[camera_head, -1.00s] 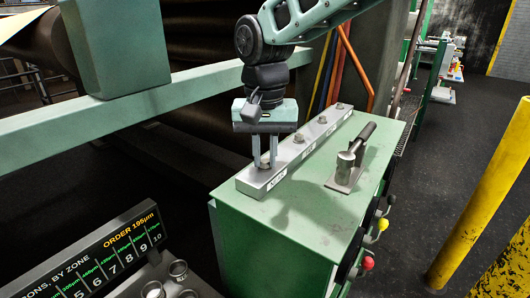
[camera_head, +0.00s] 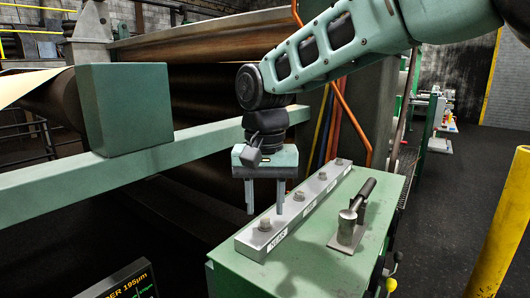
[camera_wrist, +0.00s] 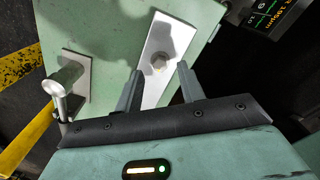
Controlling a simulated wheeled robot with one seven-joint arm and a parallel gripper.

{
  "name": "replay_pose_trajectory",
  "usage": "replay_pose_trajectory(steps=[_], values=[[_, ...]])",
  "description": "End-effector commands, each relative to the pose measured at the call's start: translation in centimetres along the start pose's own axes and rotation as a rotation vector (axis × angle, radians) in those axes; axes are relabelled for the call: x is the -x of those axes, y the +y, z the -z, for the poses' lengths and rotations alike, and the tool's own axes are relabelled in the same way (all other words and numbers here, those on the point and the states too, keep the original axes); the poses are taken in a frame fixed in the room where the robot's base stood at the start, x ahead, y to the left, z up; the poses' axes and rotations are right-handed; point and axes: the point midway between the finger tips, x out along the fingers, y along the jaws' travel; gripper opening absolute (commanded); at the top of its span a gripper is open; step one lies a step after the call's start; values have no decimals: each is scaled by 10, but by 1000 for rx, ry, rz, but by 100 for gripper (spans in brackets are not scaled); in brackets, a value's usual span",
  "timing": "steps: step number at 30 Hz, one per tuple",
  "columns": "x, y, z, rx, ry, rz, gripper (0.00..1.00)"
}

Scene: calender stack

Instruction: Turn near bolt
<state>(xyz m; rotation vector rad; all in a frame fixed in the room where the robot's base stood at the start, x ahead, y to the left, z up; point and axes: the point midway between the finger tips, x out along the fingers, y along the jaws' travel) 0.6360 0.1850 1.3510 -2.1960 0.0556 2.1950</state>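The near bolt (camera_head: 265,224) is a grey hex head at the near end of a metal bar (camera_head: 290,220), beside a small label reading NEAR or similar. My gripper (camera_head: 265,212) points down, open and empty. Its two fingers look raised above the bar, with the near bolt between or just below their tips. In the wrist view the bolt (camera_wrist: 158,62) shows just beyond the fingertips, in the gap between my gripper's fingers (camera_wrist: 160,70), apart from both. Several more bolts (camera_head: 298,195) sit farther along the bar.
The bar lies on a green cabinet (camera_head: 320,265). A grey clamp-like handle (camera_head: 350,215) stands on its top to the right. A green beam (camera_head: 60,195) and dark rollers are at left. A yellow post (camera_head: 500,230) stands at right.

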Motion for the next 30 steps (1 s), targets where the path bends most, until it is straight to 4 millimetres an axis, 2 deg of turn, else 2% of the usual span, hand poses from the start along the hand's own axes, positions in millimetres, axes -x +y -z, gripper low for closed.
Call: replay_pose_trajectory(steps=[12,18,24,30], values=[[96,0,1,-2,5,4,39],[132,0,1,-1,3,3,39],[147,0,0,-1,2,1,39],[149,0,0,-1,1,1,39]])
